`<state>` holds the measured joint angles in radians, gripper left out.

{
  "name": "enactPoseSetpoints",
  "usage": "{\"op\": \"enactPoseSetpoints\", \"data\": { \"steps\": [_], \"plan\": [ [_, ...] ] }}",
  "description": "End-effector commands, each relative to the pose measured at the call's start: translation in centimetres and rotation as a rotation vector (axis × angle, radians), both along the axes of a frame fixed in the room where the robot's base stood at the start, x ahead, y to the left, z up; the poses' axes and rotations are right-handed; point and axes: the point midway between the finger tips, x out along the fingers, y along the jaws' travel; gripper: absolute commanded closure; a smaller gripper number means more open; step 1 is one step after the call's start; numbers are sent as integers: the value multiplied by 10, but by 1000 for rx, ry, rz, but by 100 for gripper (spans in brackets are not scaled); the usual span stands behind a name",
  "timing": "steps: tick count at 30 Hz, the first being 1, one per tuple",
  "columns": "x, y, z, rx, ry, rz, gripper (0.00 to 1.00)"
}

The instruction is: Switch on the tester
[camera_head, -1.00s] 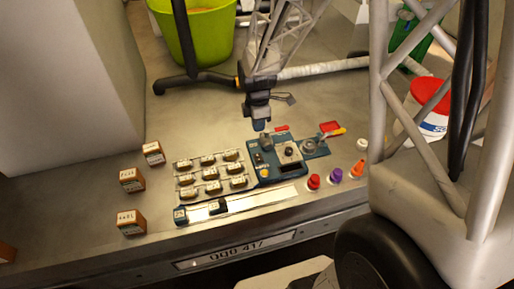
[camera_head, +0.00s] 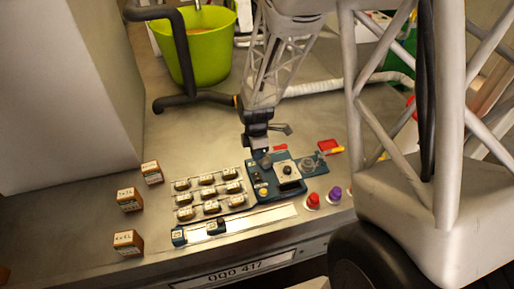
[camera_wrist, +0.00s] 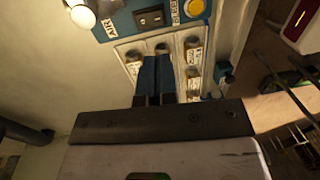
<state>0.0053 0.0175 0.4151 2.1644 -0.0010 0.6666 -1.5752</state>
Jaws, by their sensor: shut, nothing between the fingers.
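The tester looks to be the blue box (camera_head: 260,188) on the bench, right of a grey tray. A light block with a dark knob (camera_head: 288,172) sits on it. In the wrist view a blue panel (camera_wrist: 122,20) at the top carries a black rocker switch (camera_wrist: 150,17) and a yellow button (camera_wrist: 194,8). A white knob (camera_wrist: 82,15) stands beside it. My gripper (camera_head: 264,160) is shut and empty, pointing down at the blue box's back left edge; contact cannot be told. Its blue fingers (camera_wrist: 155,78) also show in the wrist view, apart from the switch in the picture.
The grey tray (camera_head: 190,172) holds several labelled pieces. A rail (camera_head: 255,220) runs in front. Several orange boxes (camera_head: 130,200) stand left. Red and purple knobs (camera_head: 313,200) stand right. A green bucket (camera_head: 205,50) is behind. The bench's left middle is clear.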

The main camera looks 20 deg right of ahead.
Motion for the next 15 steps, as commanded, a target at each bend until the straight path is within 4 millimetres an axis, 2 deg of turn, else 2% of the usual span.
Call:
{"op": "enactPoseSetpoints", "data": {
  "steps": [6, 15],
  "plan": [
    [-5, 0, -34, 0, 4, 0, 100],
    [-9, 0, -74, 0, 2, 0, 100]
  ]
}}
